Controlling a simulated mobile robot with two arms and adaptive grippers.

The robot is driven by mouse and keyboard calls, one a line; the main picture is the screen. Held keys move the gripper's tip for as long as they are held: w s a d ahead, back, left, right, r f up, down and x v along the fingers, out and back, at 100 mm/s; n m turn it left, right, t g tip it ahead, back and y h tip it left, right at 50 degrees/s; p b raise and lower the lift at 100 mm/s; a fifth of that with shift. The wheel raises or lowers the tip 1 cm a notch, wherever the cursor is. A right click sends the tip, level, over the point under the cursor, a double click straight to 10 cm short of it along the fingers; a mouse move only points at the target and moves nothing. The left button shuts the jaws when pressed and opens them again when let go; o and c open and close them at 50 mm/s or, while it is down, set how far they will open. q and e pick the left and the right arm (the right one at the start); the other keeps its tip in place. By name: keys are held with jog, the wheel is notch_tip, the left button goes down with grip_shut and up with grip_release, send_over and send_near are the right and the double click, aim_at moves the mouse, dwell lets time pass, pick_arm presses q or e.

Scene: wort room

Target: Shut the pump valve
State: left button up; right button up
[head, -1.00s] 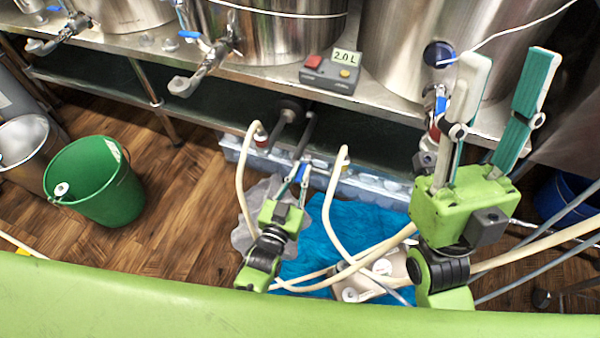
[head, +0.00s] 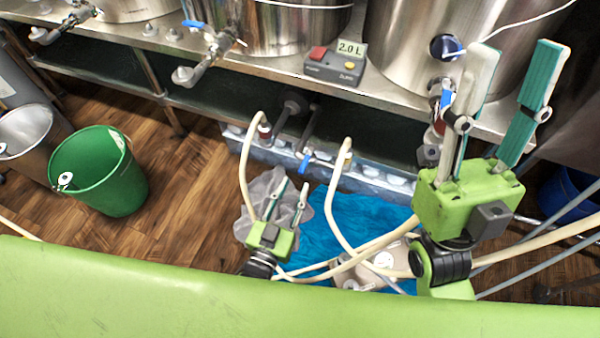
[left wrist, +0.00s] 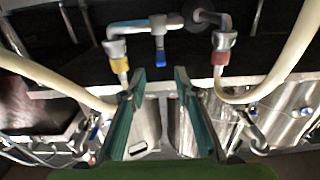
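The pump valve's blue handle (head: 305,161) shows at the lower end of a metal pipe under the bench. The dark pump (head: 295,104) is beside the pipe. My left gripper (head: 293,190) is open and empty, below the handle in the head view and apart from it. Its two fingers (left wrist: 160,82) show spread, with the handle beyond the gap. My right gripper (head: 518,55) is open and empty, raised at the right before the steel kettle.
Pale hoses (head: 246,180) loop close on both sides of the left gripper. A control box (head: 335,66) reading 2.0 L sits on the bench edge. A green bucket (head: 98,175) stands on the floor at left. A blue cloth (head: 360,215) lies below the valve.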

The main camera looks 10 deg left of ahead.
pick_arm(q)
jog(key=v, duration=0.4)
jog(key=shift+s, duration=0.1)
dwell(0.5)
